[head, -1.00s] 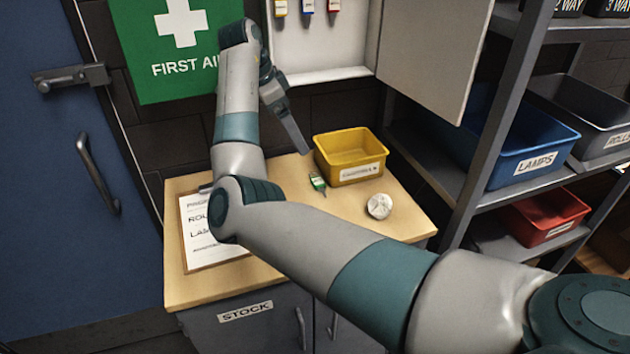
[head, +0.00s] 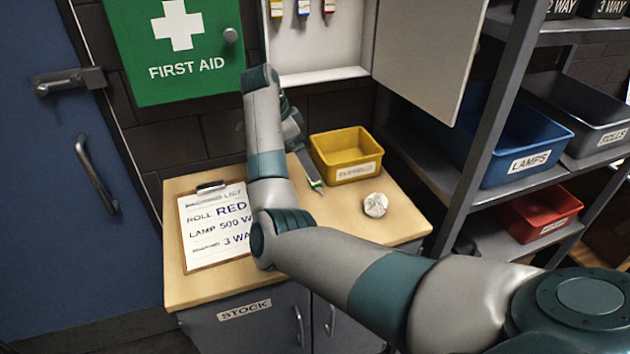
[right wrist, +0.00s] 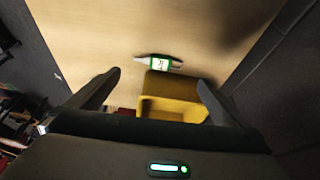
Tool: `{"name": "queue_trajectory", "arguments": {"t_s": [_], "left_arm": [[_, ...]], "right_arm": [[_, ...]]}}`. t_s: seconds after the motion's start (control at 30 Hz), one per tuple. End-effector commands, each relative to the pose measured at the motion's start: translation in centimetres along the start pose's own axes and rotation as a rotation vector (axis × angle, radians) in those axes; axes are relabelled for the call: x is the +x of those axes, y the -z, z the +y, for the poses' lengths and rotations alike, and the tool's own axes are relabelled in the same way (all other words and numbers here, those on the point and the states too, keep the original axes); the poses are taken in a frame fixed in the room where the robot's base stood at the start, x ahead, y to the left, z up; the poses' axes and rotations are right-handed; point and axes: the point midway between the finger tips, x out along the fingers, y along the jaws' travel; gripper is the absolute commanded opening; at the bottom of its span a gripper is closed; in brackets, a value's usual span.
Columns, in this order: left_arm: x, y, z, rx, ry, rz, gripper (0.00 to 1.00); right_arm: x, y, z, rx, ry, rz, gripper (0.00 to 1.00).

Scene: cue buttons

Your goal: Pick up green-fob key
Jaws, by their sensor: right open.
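The green-fob key (head: 317,185) lies on the wooden counter top, just in front of the yellow bin (head: 345,146). In the head view my right gripper (head: 312,175) is over it and hides part of it. In the right wrist view the green fob with a white label (right wrist: 160,63) lies beyond the fingertips, close beside the bin (right wrist: 172,100). My right gripper's fingers (right wrist: 157,88) are spread wide with nothing between them in grasp. The gap in height between fingers and key is hard to judge. My left gripper is not in view.
A clipboard with a list (head: 215,228) lies at the counter's left. A crumpled white ball (head: 375,205) sits right of the key. An open wall cabinet (head: 320,40) holds several coloured-fob keys. Shelving with a blue bin (head: 525,140) stands at the right. The front middle of the counter is clear.

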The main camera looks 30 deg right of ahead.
Motion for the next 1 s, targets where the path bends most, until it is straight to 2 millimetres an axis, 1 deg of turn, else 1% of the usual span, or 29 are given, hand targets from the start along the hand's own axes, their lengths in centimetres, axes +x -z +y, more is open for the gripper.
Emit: {"name": "queue_trajectory", "arguments": {"t_s": [0.03, 0.1, 0.2, 0.3, 0.57, 0.73, 0.87, 0.97, 1.0], "left_arm": [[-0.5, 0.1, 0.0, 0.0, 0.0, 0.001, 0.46], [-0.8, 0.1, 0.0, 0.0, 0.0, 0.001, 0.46], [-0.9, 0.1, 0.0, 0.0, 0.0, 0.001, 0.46], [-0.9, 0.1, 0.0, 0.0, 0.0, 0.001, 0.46], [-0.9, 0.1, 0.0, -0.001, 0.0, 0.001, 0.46], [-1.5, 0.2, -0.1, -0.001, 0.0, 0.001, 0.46], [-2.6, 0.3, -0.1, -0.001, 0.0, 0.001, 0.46], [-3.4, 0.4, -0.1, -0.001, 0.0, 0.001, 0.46], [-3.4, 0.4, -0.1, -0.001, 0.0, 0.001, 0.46]], "right_arm": [[0.5, 0.1, 0.0, -0.001, -0.001, 0.001, 1.0], [1.4, 0.1, 0.0, 0.0, -0.002, 0.001, 1.0], [2.2, 0.1, 0.0, 0.001, 0.0, 0.001, 1.0], [2.5, 0.0, 0.0, 0.001, 0.001, 0.0, 1.0], [2.5, 0.0, 0.0, 0.001, 0.001, 0.0, 1.0], [3.0, 0.0, 0.2, -0.001, -0.002, 0.0, 1.0], [4.2, -0.2, 0.5, 0.0, -0.003, 0.001, 1.0], [5.3, -0.4, 0.7, -0.001, -0.003, 0.0, 1.0], [6.0, -0.4, 0.7, -0.001, -0.003, 0.0, 1.0]]}}
